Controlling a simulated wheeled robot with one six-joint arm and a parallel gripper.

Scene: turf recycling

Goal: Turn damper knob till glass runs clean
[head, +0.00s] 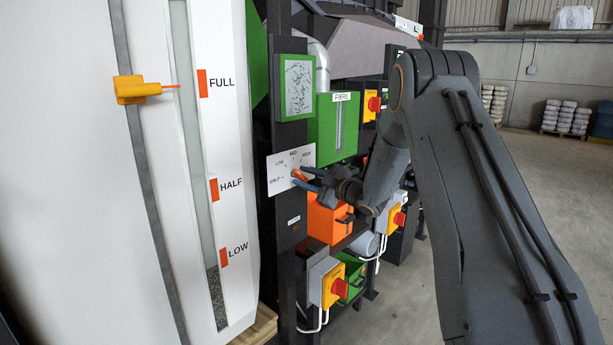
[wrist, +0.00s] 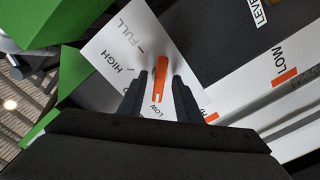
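The orange damper knob (head: 299,174) sits on a white dial plate (head: 279,161) on the dark post. In the wrist view the knob (wrist: 161,72) stands between my two fingers, its white-marked end toward the LOW label. FULL and HIGH read on the same plate (wrist: 122,45); the rest of the scale is partly hidden. My gripper (wrist: 160,80) is open around the knob, with a narrow gap on each side. In the head view my gripper (head: 308,179) is at the plate. A narrow glass (head: 340,126) is on the green FIBRE box; its contents are too small to tell.
A tall level gauge (head: 200,150) marked FULL, HALF and LOW stands at left, with grey material at its bottom. An orange box (head: 327,220) is just below my gripper. Red-and-yellow switches (head: 338,288) stick out nearby. Open floor (head: 500,190) lies right.

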